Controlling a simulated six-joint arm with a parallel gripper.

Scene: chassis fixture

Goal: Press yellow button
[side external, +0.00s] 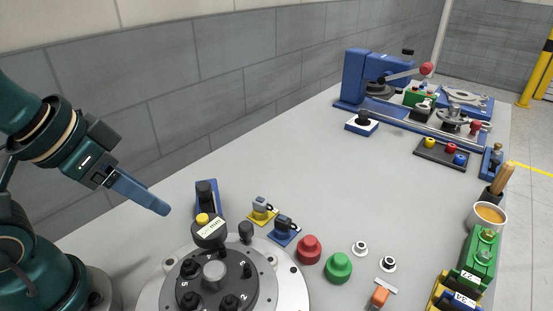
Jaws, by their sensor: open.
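A black panel (440,154) lies on the table at the right, carrying a yellow button (430,142), a red button (451,148) and a blue button (460,159) in a row. Another small yellow cap (202,219) sits on top of a black device with a white display (210,231), in front of a blue block. My gripper (164,209) is at the left, its blue fingers pointing down and right in the air, close to the yellow-capped device and far from the panel. Its fingers overlap in this view; it is open and nothing shows between them.
A round fixture with a numbered black hub (290,286) stands in front. Red (309,250) and green (338,267) knobs are beside it. A blue press machine (362,78) is at the back, a cup (488,217) at the right edge. The table's middle is clear.

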